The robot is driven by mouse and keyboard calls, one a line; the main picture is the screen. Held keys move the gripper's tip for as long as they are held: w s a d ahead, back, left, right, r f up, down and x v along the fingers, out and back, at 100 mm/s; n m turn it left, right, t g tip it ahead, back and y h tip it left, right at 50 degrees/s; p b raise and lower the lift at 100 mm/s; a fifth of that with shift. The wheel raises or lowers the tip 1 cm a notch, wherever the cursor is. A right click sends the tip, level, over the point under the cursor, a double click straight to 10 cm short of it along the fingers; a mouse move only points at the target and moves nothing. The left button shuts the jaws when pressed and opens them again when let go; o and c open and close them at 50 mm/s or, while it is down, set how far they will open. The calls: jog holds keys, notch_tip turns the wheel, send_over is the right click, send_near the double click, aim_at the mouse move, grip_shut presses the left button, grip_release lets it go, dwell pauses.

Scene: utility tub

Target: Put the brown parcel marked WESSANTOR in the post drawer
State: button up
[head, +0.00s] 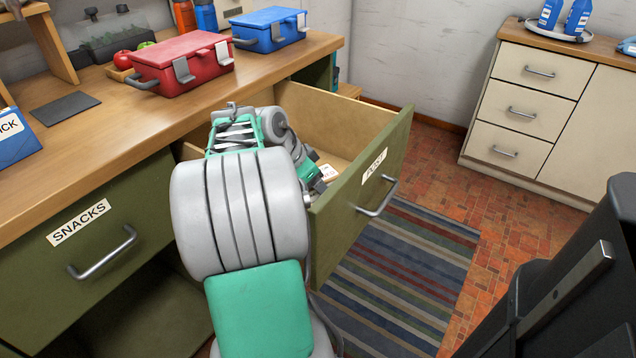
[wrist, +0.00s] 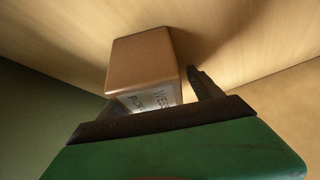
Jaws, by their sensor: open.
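The post drawer (head: 388,165) is pulled open, with a POST label on its green front. My gripper (head: 318,184) reaches down into it, and my arm hides part of the inside. The left finger is mostly hidden by the parcel. A white label shows beside my gripper in the head view.
A SNACKS drawer (head: 95,235) is in the same desk at left. On the desktop stand a red box (head: 183,65), a blue box (head: 268,30) and a dark flat pad (head: 64,108). A black chair (head: 570,270) is at right. Striped rug lies in front.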

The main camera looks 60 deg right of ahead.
jog(key=p+v, duration=0.4)
jog(key=v, duration=0.8)
jog(key=shift+r, duration=0.1)
